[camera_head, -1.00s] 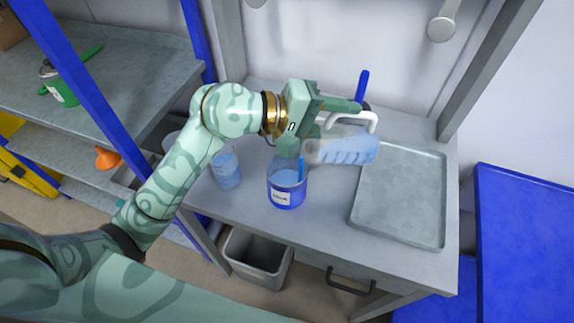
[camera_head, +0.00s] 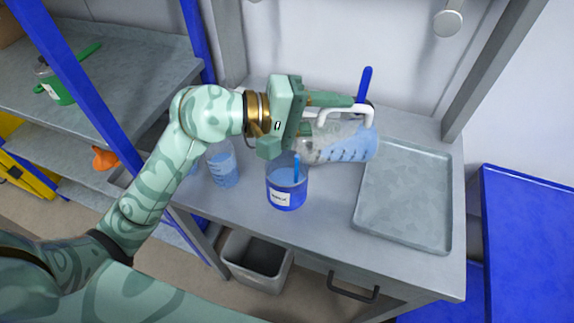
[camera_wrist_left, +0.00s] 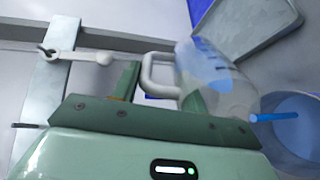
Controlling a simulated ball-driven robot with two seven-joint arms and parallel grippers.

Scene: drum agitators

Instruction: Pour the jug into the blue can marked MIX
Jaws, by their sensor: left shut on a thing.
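The clear jug (camera_head: 345,146) holds pale blue liquid and has a white handle. My left gripper (camera_head: 348,104) is shut on the jug's handle. The jug is tipped far over above the bench, its mouth end to the left and its liquid towards the right end. The blue can (camera_head: 286,194) stands upright on the bench, just below and left of the jug. Its white label is too small to read surely. Pale liquid and a blue stick show in it. In the left wrist view the jug (camera_wrist_left: 215,75) lies beside the can (camera_wrist_left: 295,125). No stream is visible. My right gripper is out of view.
A clear beaker (camera_head: 222,168) with blue liquid stands left of the can. An empty grey tray (camera_head: 405,195) lies at the right. A blue upright rod (camera_head: 363,85) shows behind the jug handle. A grey bin (camera_head: 255,260) is below the bench edge.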

